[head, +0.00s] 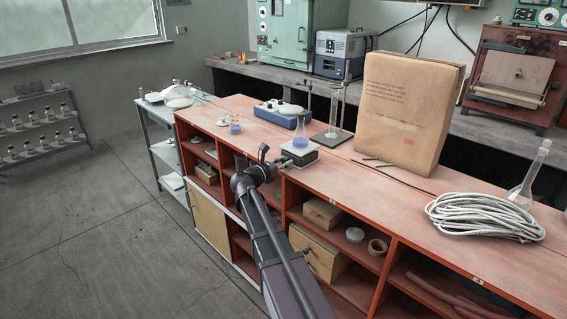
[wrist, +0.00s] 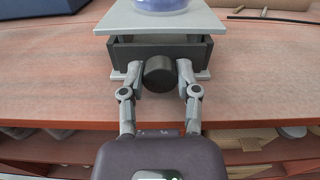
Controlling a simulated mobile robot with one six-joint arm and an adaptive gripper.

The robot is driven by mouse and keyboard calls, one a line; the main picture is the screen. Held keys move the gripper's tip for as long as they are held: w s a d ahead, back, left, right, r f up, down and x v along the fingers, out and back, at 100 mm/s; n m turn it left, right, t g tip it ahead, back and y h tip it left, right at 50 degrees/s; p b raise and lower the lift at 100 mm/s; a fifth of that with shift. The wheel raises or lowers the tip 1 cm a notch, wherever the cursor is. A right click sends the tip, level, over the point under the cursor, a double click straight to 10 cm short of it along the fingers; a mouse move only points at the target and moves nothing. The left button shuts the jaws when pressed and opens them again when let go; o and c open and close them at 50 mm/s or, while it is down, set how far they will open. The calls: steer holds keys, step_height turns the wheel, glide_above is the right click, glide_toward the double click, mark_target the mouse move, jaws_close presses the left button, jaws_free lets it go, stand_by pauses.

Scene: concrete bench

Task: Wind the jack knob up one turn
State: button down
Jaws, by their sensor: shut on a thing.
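The lab jack (head: 299,155) stands near the front edge of the red bench, with a pale top plate and a dark body. In the wrist view the jack (wrist: 122,51) fills the upper middle, its front facing me. Its black round knob (wrist: 159,74) sticks out of the front. My gripper (wrist: 158,72) has one finger on each side of the knob and is shut on it. In the head view my gripper (head: 284,163) reaches the jack's front, and the knob is too small to make out. A flask with blue liquid (head: 301,140) stands on the jack's top plate.
A blue-based device (head: 280,115) and a stand with a glass cylinder (head: 334,113) are behind the jack. A tall brown paper package (head: 404,110) and a coil of white rope (head: 482,217) are to the right. Shelves with boxes (head: 320,254) lie below the bench top.

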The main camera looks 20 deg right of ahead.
steer(key=shift+m, duration=0.3)
steer(key=shift+m, duration=2.8)
steer(key=shift+c, duration=1.7)
jaws_free()
steer(key=shift+d, duration=0.1)
steer(key=shift+n, duration=0.3)
